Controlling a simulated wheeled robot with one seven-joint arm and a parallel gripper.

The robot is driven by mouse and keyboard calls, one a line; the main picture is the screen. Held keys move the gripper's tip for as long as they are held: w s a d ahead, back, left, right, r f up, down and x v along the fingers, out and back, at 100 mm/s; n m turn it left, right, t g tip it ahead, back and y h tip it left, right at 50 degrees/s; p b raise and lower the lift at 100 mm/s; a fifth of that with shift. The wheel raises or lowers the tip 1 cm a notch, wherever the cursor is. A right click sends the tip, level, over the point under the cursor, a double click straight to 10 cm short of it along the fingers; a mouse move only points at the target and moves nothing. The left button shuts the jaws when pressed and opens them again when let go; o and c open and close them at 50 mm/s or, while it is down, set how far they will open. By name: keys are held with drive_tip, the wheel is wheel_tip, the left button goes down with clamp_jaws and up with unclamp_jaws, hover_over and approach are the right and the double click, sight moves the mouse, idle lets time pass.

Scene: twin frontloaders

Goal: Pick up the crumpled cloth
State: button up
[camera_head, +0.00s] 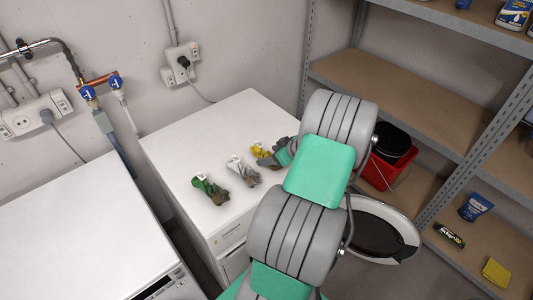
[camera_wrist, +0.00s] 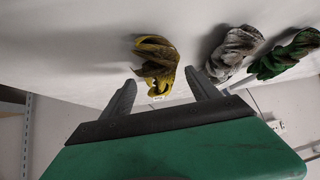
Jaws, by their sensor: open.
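Three crumpled cloth pieces lie in a row on a white machine top (camera_head: 195,145). The green one (camera_head: 211,190) is at the left, the grey one (camera_head: 244,172) in the middle, and the yellow one (camera_head: 261,150) at the right, partly hidden by my arm. In the wrist view, the yellow cloth (camera_wrist: 157,58) lies just ahead of my open gripper (camera_wrist: 159,78), its lower end between the fingertips. The grey cloth (camera_wrist: 234,52) and green cloth (camera_wrist: 287,54) lie to the right there. My gripper holds nothing. I cannot tell whether a finger touches the yellow cloth.
A second white machine (camera_head: 75,230) stands at the left, with a gap between the two. Pipes and blue valves (camera_head: 115,82) are on the wall behind.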

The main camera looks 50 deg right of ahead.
drive_tip(key=shift+w+f, duration=0.4)
drive_tip(key=shift+w, duration=0.15)
drive_tip(key=shift+s, duration=0.1)
drive_tip(key=shift+c, duration=0.3)
drive_tip(key=c, duration=1.4)
